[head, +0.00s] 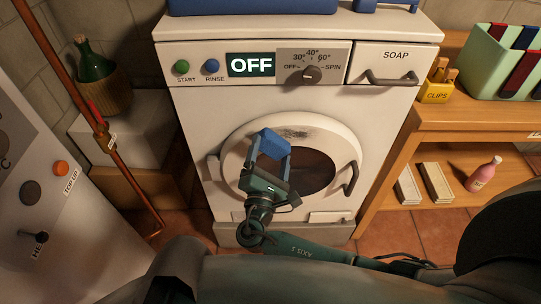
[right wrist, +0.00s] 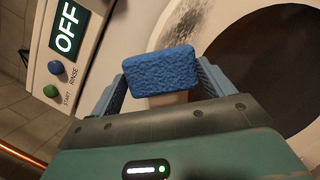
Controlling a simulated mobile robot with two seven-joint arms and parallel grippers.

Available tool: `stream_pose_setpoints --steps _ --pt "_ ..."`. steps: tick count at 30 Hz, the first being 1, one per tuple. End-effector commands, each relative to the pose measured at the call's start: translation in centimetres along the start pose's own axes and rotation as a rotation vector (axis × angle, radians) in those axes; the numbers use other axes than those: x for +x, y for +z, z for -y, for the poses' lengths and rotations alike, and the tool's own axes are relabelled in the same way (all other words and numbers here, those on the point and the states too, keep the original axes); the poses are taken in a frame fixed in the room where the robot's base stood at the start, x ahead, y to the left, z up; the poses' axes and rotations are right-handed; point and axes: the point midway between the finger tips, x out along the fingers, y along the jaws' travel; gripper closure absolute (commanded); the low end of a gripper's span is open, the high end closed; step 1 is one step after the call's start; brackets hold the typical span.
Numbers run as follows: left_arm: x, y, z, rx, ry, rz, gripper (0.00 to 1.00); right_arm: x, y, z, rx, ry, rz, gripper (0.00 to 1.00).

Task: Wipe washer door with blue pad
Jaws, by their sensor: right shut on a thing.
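The washer door (head: 239,141) is a round white ring with a dark window, on the front of the white washer (head: 213,113). A dark smudge (head: 290,132) shows on the top of its ring. My right gripper (head: 270,151) is in front of the door's upper left part and is shut on the blue pad (head: 275,141). In the right wrist view the pad (right wrist: 160,71) sits between the two fingers, with the door ring (right wrist: 221,22) behind it. I cannot tell whether the pad touches the door. My left gripper is not in view.
The door handle (head: 351,179) sticks out at the ring's right side. A copper pipe (head: 80,87) runs down at the left. A wooden shelf (head: 480,119) with a yellow clips box (head: 436,92) and a pink bottle (head: 484,174) stands at the right.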

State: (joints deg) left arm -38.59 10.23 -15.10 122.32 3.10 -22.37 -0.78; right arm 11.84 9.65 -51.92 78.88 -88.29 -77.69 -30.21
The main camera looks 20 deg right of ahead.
Motion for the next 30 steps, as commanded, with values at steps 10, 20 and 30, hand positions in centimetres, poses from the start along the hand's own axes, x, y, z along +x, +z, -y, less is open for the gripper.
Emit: stream_pose_setpoints --steps 10,20,30 --pt "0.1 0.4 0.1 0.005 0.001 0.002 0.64 0.7 -0.2 0.0 0.000 0.000 0.000 0.38" --pt "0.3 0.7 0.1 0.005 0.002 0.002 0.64 1.4 -0.4 0.0 0.000 -0.001 0.001 0.38" --pt "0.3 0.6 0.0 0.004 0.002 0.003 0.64 1.7 -0.2 0.2 0.000 -0.001 0.001 0.38"
